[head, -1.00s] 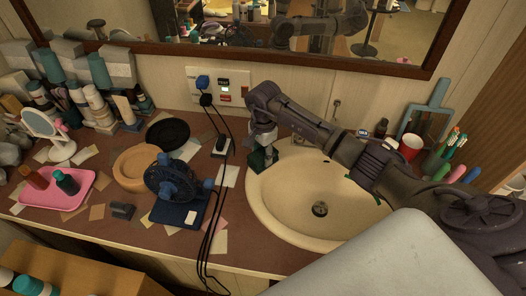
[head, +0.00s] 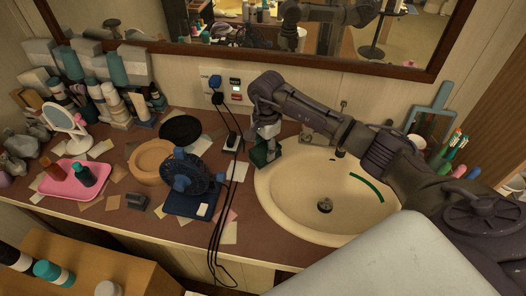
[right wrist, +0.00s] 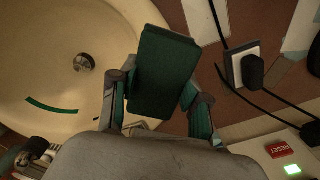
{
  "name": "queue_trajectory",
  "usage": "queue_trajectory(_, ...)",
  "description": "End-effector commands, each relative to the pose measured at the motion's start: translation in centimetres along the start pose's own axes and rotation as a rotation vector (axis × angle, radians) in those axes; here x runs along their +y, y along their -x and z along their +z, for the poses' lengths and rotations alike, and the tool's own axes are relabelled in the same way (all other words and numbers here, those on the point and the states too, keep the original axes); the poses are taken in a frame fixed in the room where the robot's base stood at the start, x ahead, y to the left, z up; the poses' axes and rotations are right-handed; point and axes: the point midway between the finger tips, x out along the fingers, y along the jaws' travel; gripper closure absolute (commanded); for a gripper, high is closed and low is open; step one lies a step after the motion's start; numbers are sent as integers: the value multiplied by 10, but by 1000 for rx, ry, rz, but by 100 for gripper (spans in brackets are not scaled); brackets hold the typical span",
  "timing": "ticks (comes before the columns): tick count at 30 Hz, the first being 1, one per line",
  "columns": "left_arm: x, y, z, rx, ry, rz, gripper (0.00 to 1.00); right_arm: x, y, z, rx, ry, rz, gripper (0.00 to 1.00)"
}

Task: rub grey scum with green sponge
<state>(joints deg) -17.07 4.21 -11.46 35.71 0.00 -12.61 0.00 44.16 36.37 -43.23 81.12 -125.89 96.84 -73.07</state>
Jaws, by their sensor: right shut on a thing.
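The green sponge (head: 262,155) is a dark green block held at the left back rim of the cream sink basin (head: 300,222). My right gripper (head: 268,140) is shut on it. In the right wrist view the sponge (right wrist: 163,72) sits between the two fingers of my right gripper (right wrist: 158,108), in front of the basin rim and counter. I cannot tell whether it touches the rim. A dark green curved strip (head: 367,187) lies on the basin's inner right wall; it also shows in the right wrist view (right wrist: 50,107). I cannot make out any grey scum. My left gripper is out of view.
A blue fan-like device (head: 185,178), a wooden bowl (head: 148,165) and a pink tray (head: 62,190) stand left of the basin. Black cords (head: 222,200) hang over the counter beside it. A wall mirror (head: 400,35) is behind. Pens and a hand mirror (head: 432,122) stand right.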

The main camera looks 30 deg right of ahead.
Motion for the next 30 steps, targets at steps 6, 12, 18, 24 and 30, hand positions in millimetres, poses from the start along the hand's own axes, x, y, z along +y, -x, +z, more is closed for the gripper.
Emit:
queue_trajectory(6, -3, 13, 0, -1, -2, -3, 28, 0, 23, -3, 1, -5, -2, 86)
queue_trajectory(12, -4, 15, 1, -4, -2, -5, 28, 1, 29, -4, 0, -9, 0, 86)
queue_trajectory(18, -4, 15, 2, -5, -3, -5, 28, 1, 28, -3, 0, -9, 0, 86)
queue_trajectory(24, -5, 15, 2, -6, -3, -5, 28, 1, 28, -3, 0, -8, -1, 86)
queue_trajectory(30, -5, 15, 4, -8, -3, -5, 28, 9, 23, 3, 0, 71, 3, 86)
